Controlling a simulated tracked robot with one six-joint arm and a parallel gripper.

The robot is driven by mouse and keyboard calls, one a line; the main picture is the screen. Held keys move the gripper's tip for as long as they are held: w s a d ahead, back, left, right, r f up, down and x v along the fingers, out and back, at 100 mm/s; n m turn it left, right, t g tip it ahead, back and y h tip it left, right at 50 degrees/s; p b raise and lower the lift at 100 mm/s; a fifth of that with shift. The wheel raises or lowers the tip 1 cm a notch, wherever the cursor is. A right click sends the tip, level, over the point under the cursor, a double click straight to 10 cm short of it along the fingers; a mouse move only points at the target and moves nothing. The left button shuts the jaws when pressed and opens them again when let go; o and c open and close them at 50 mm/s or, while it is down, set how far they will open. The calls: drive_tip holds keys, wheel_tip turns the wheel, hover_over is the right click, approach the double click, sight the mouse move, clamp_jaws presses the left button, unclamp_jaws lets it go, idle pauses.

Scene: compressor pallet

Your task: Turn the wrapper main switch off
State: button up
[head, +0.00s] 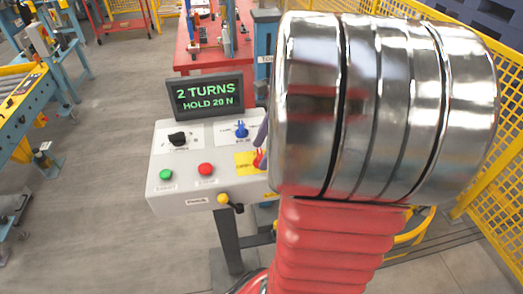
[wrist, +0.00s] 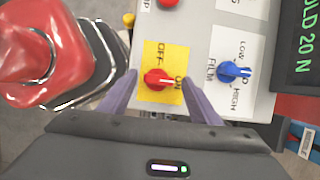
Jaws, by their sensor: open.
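The main switch is a red rotary knob (wrist: 157,79) on a yellow plate (wrist: 153,52) marked OFF and ON. In the wrist view its handle points right, toward the ON mark. In the head view the red knob (head: 258,158) shows at the right of the grey control box (head: 165,190), partly covered by a finger. My gripper (wrist: 160,80) is open, its two purple fingers on either side of the knob. I cannot tell whether they touch it. Most of the gripper is hidden in the head view behind my chrome arm link.
A blue knob (wrist: 229,71) marked LOW and HIGH sits close by. The box also has a black knob (head: 178,139), green button (head: 166,174), red button (head: 206,169) and yellow-tipped lever (head: 224,199). A display (head: 206,95) reads "2 TURNS HOLD 20 N". Yellow mesh fencing (head: 490,190) stands right.

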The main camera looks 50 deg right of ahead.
drive_tip(key=shift+w+a+f, duration=0.1)
drive_tip(key=shift+a+f, duration=0.05)
drive_tip(key=shift+f, duration=0.2)
